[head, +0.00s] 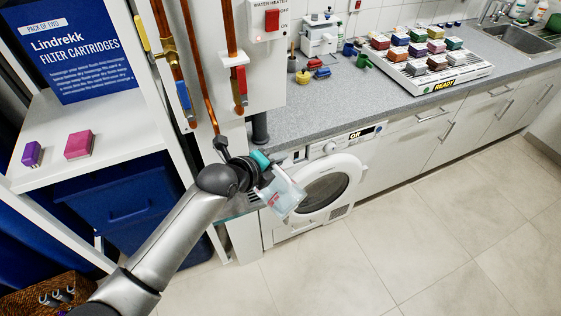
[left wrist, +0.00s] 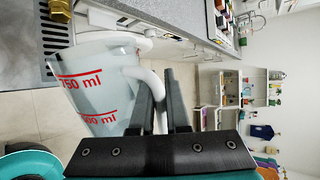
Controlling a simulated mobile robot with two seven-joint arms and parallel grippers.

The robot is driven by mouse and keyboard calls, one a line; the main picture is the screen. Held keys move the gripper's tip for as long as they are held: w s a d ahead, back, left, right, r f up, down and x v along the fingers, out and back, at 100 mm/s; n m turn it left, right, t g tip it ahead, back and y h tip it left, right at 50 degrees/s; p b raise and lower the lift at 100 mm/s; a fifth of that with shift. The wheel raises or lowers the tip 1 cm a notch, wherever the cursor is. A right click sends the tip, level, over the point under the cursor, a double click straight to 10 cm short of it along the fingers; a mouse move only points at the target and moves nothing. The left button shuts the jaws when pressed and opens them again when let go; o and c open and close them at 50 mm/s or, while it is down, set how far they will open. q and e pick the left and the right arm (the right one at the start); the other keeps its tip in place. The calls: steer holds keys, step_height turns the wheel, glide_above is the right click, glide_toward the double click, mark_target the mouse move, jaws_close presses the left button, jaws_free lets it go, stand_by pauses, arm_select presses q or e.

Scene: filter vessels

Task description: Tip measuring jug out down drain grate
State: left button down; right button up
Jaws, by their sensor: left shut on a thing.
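The measuring jug (head: 287,196) is clear, pale and marked in red. In the head view it hangs tilted in front of the washing machine. My left gripper (head: 264,176) is shut on its handle. In the left wrist view the jug (left wrist: 98,85) shows its 750 ml mark, and its handle lies between my fingers (left wrist: 160,92). The room looks turned sideways there, so the jug is tipped well over. The drain grate (left wrist: 57,34) is a dark slotted panel beyond the jug's mouth. I cannot tell how much liquid the jug holds. My right gripper is out of view.
The washing machine (head: 325,187) stands close to the right of the jug, under the grey worktop (head: 330,98). Copper pipes (head: 196,60) and a white shelf (head: 100,140) are close to my left arm. The tiled floor (head: 400,250) is clear.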

arm_select(q)
steer(key=shift+w+a+r+n+g+h+b, duration=0.15)
steer(key=shift+w+a+n+g+h+b, duration=0.15)
steer(key=shift+w+a+n+h+b, duration=0.15)
steer(key=shift+w+a+r+n+g+b, duration=0.1)
steer(key=shift+w+a+n+g+b, duration=0.15)
steer(key=shift+w+a+g+b, duration=0.35)
steer(key=shift+w+a+r+n+g+h+b, duration=0.4)
steer(key=shift+w+a+r+n+h+b, duration=0.25)
steer(key=shift+b, duration=1.45)
steer(key=shift+w+r, duration=0.15)
steer(key=shift+w, duration=0.05)
stand_by(0.7)
